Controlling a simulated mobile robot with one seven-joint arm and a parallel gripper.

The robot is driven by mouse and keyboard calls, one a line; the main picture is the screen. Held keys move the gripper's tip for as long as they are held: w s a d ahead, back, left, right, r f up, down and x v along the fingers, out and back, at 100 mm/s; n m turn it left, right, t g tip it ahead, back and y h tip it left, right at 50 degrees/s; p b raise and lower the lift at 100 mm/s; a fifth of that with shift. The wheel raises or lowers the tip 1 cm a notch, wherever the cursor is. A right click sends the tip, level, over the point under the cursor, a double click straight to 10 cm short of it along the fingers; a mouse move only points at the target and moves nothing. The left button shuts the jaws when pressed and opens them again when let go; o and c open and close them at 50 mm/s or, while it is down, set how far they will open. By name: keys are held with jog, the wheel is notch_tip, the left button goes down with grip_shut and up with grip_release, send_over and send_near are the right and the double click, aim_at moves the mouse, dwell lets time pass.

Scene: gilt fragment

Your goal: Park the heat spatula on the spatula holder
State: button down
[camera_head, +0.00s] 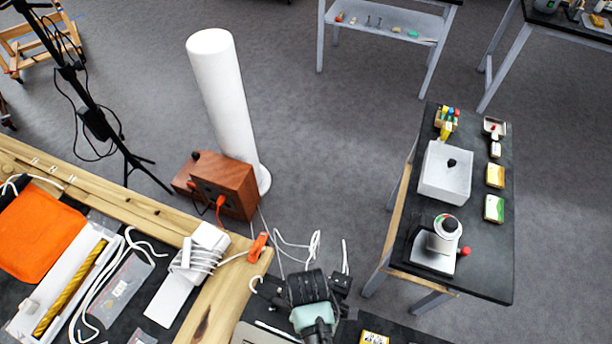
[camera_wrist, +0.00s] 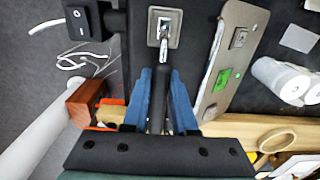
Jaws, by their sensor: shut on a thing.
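My gripper (camera_wrist: 160,78) is in the lower middle of the wrist view, its two blue fingers closed on the black handle of the heat spatula (camera_wrist: 158,98). The spatula points away from me, and its narrow metal tip (camera_wrist: 163,48) overlaps a small silver square plate (camera_wrist: 165,22) on a dark surface. I cannot tell whether the tip touches the plate. No part is clearly recognisable as the spatula holder. In the head view my black wrist (camera_head: 308,288) is at the bottom centre, beside the wooden table's corner; its fingertips and the spatula are hidden there.
A black switch box (camera_wrist: 88,20) is left of the spatula. A pale metal panel (camera_wrist: 236,48) with a green label and white rolls (camera_wrist: 285,80) are to the right. In the head view, a wooden box (camera_head: 232,185) and white column (camera_head: 222,95) stand beyond the table. Open floor separates the dark right-hand table (camera_head: 485,265).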

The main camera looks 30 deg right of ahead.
jog(key=c, duration=1)
grip_release()
jog(key=o, duration=0.5)
jog(key=shift+o, duration=0.2)
notch_tip(320, 180, up, 3)
jog(key=p, duration=0.3)
jog(key=shift+f, duration=0.2)
jog(key=shift+r+p, duration=0.5)
jog(key=shift+r, duration=1.7)
